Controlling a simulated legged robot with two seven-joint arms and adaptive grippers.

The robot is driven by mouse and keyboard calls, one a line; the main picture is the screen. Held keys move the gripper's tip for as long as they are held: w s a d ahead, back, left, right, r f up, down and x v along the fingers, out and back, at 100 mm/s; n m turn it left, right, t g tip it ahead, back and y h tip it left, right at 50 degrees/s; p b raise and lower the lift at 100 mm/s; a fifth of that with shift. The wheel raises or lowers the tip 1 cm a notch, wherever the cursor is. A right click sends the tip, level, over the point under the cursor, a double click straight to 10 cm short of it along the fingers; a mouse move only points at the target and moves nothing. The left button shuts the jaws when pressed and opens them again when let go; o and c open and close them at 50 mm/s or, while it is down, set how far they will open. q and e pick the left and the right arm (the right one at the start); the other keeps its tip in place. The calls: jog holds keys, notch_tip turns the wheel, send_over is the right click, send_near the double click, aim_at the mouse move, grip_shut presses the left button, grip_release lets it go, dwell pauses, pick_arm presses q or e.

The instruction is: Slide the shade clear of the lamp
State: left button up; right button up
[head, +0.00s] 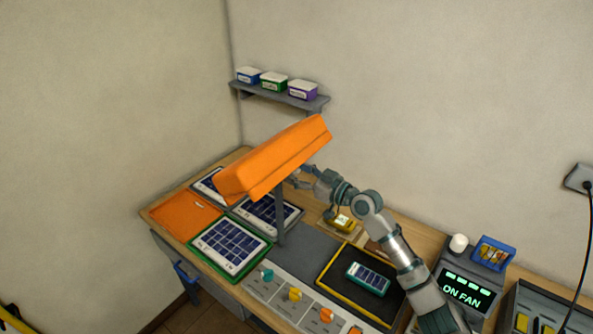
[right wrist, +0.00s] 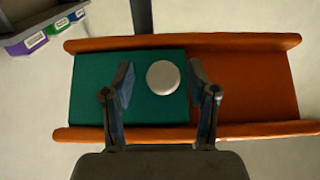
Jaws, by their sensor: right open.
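The lamp is a long orange hood (head: 275,158) on a dark post (head: 279,215), tilted above the bench. In the right wrist view its orange underside (right wrist: 245,85) shows between two side rails. A flat teal panel (right wrist: 95,90), apparently the shade, lies between the rails and covers the left part. A round pale grey knob (right wrist: 163,77) sits near the panel's right end. My right gripper (head: 296,178) is beside the hood; in the wrist view its open fingers (right wrist: 160,85) stand either side of the knob, with gaps visible. The panel is hidden in the head view. My left gripper is out of view.
Solar panels (head: 230,247) and an orange mat (head: 184,214) lie under the lamp. A black tray (head: 332,272) holds a teal device (head: 368,279). Switches (head: 295,294) line the front; an "ON FAN" display (head: 464,289) stands right. A wall shelf (head: 282,97) holds small boxes.

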jog(key=shift+w+a+f, duration=0.1)
jog(key=shift+w+a, duration=0.2)
jog(key=shift+a, duration=0.5)
